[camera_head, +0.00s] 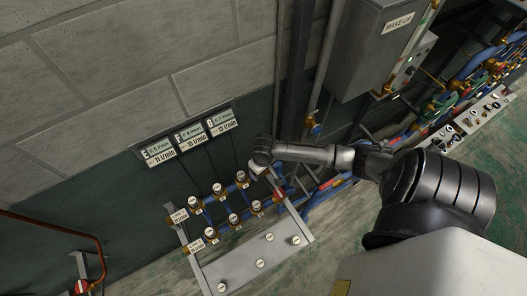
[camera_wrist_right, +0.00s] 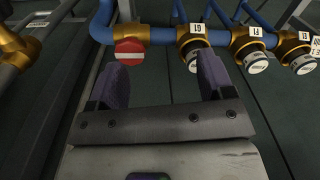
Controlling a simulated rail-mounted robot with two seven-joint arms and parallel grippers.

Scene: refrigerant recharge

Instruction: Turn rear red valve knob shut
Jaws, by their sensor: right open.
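A round red knob with a white bar (camera_wrist_right: 130,52) sits on a brass fitting of the blue pipe, at the top left of the right wrist view. In the head view, a small red spot among the fittings (camera_head: 278,194) seems to be the same knob. My right gripper (camera_wrist_right: 163,66) is open, with two purple-padded fingers and nothing between them. The left finger's tip is just below the red knob in the picture; whether they touch cannot be told. In the head view the right gripper (camera_head: 266,174) is at the right end of the manifold, its fingers barely visible. My left gripper is not in view.
White-capped valves on brass fittings (camera_wrist_right: 248,54) line the blue pipe to the right. Flow displays (camera_head: 190,133) hang on the wall above the manifold. A grey panel (camera_head: 242,272) lies below. Another red-and-white knob (camera_head: 82,286) is at bottom left. A grey cabinet (camera_head: 370,50) hangs at upper right.

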